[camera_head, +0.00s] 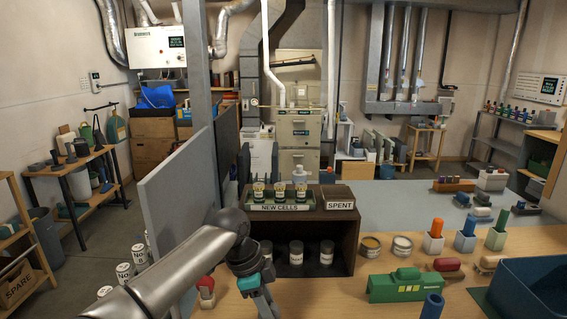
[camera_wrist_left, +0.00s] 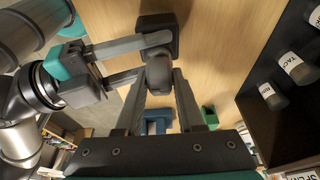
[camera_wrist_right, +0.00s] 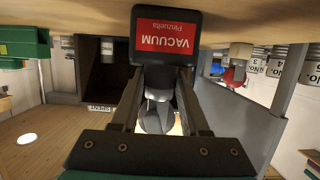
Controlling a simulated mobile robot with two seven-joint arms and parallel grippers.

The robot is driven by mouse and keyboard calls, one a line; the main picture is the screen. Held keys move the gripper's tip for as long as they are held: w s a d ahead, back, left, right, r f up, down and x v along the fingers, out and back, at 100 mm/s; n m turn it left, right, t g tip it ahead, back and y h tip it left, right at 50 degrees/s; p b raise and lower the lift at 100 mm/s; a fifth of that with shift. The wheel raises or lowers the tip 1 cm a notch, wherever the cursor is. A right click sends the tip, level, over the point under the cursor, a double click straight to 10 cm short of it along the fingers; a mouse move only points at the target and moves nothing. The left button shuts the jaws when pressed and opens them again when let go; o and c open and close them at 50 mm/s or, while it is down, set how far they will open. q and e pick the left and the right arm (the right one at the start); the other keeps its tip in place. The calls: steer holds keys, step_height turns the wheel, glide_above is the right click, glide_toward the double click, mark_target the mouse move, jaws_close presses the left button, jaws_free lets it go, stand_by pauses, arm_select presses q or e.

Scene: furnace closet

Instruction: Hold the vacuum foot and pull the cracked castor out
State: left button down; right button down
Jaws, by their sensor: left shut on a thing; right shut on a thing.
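The vacuum foot (camera_wrist_right: 168,38) is a dark block with a red VACUUM label, upside down in the right wrist view; it also shows in the left wrist view (camera_wrist_left: 158,22). My right gripper (camera_wrist_right: 161,76) is shut at the block; its fingers come in from the left in the left wrist view. A rounded grey piece, seemingly the castor (camera_wrist_left: 158,72), sits against the block between the fingertips of my left gripper (camera_wrist_left: 160,86), which is shut on it. No crack can be made out. In the head view my left gripper (camera_head: 264,299) is low in the middle, and the foot is out of sight.
A dark shelf box (camera_head: 342,228) carries a NEW CELLS tray (camera_head: 278,207) and a SPENT box (camera_head: 338,197). A green case (camera_head: 394,288) and blue bin (camera_head: 530,285) stand on the wooden bench to the right. A grey panel (camera_head: 180,195) stands left.

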arm_select(q)
steer(key=shift+r, duration=0.25)
steer(key=shift+r, duration=1.65)
steer(key=shift+r, duration=2.5)
steer(key=s+r, duration=0.1)
steer(key=s, duration=1.3)
steer(key=shift+d+r, duration=0.25)
steer(key=shift+d, duration=0.15)
arm_select(e)
jaws_free()
